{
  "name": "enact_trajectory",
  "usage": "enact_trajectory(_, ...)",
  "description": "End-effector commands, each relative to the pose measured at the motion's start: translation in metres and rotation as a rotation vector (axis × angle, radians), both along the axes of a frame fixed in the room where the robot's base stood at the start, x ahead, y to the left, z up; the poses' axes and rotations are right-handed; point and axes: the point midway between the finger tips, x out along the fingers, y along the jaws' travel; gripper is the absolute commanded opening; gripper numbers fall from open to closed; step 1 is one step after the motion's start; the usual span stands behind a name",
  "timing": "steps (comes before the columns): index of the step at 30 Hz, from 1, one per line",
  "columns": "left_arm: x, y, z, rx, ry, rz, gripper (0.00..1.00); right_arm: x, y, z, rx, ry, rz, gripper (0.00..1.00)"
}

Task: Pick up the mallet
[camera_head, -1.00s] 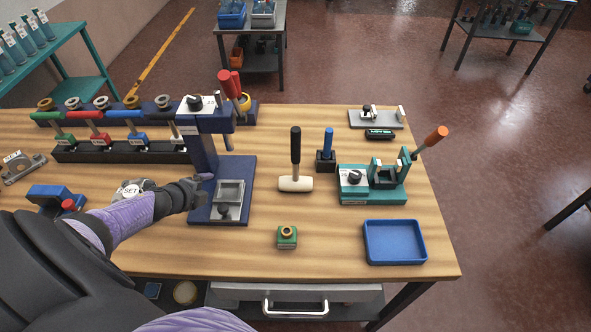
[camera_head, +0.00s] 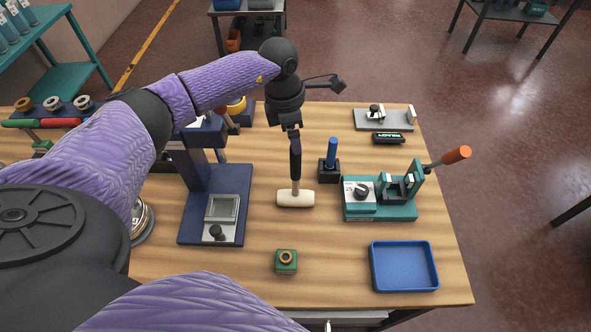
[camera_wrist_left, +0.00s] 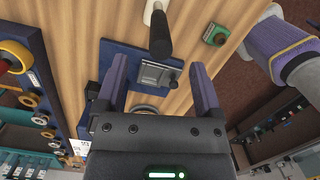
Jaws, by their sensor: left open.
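The mallet has a cream head (camera_head: 295,198) on the wooden bench and a black handle (camera_head: 295,160) standing up from it. My left gripper (camera_head: 291,127) is at the top of the handle in the head view and is open. In the wrist view, its two purple-sided fingers (camera_wrist_left: 158,58) are spread apart. The black handle (camera_wrist_left: 160,32) points in between the fingertips, and the cream head (camera_wrist_left: 154,10) is at the top edge. I cannot tell whether the fingers touch the handle. My right gripper is not in view.
A blue press stand (camera_head: 190,215) is left of the mallet. A small black holder with a blue-handled tool (camera_head: 330,155) stands close on the right, with a teal fixture (camera_head: 390,212) beyond. A green block (camera_head: 286,266) and blue tray (camera_head: 404,288) are nearer me.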

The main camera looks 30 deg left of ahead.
Motion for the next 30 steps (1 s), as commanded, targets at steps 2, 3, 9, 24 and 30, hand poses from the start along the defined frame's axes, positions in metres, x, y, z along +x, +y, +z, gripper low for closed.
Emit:
enact_trajectory(2,0.000,0.000,0.000,0.011,0.000,-0.007,0.86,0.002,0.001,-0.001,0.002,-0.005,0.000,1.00)
enact_trajectory(3,0.001,0.000,-0.003,0.013,0.000,-0.009,0.86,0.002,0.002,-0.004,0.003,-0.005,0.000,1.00)
enact_trajectory(9,0.001,-0.002,-0.031,0.013,0.000,-0.007,0.86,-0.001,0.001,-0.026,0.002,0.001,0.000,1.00)
enact_trajectory(24,0.001,-0.008,-0.073,0.011,-0.002,-0.007,0.78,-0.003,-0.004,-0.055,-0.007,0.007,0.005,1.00)
enact_trajectory(30,0.001,-0.008,-0.073,0.011,-0.002,-0.007,0.35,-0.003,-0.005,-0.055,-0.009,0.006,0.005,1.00)
